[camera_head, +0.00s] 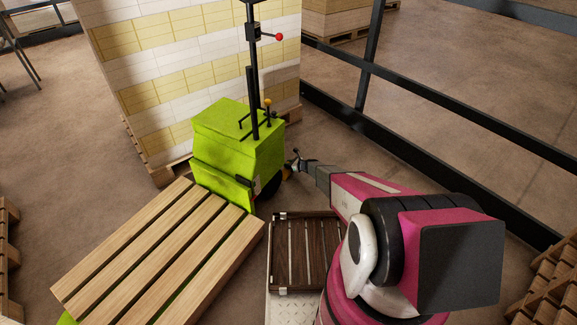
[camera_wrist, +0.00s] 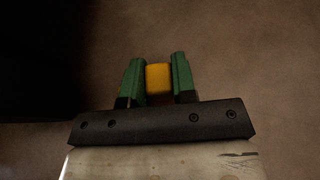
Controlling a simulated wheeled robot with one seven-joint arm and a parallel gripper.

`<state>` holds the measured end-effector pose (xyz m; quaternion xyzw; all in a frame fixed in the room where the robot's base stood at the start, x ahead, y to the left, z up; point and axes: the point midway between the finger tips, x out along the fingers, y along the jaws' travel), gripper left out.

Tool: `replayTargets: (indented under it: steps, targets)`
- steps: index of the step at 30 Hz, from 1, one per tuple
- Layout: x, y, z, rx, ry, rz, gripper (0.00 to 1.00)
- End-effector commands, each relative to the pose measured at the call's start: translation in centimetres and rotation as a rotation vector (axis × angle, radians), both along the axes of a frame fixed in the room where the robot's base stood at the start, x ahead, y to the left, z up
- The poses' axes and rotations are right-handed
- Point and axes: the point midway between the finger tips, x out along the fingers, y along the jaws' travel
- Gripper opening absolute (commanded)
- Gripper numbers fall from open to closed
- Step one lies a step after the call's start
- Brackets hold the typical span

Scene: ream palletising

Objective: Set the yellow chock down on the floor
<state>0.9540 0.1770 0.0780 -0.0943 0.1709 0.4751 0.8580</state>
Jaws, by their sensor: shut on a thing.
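The yellow chock (camera_wrist: 158,77) sits between the two green fingers of my gripper (camera_wrist: 159,80) in the wrist view. The fingers are shut on its sides. In the head view my gripper (camera_head: 291,168) is beside the dark wheel of the lime-green pallet truck (camera_head: 238,135), at its right side. Only a small yellow-orange bit of the chock (camera_head: 287,174) shows there. The brown floor (camera_wrist: 240,60) lies behind the chock in the wrist view. I cannot tell whether the chock touches the floor.
A wooden pallet (camera_head: 150,255) lies over the truck's forks at the left. A tall stack of white and yellow reams (camera_head: 160,70) stands behind the truck. A black rail (camera_head: 440,110) runs along the right. A dark slatted crate (camera_head: 305,250) lies near my arm. A dark shape fills the wrist view's upper left.

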Motion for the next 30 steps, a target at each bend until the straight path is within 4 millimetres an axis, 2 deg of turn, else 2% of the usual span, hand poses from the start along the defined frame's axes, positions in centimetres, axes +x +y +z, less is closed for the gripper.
replayTargets:
  steps: [11, 12, 14, 24, 30]
  targets:
    - [0.0, 0.0, -0.4, 0.001, -0.001, 0.000, 0.00]
    - [0.0, 0.0, -0.4, 0.000, -0.001, 0.000, 0.35]
    - [0.0, 0.0, -0.4, 0.000, -0.001, 0.000, 0.51]
    - [-0.1, 0.0, 0.0, 0.000, -0.001, 0.000, 0.51]
    - [-1.4, -2.1, 1.1, 0.001, 0.000, -0.002, 0.51]
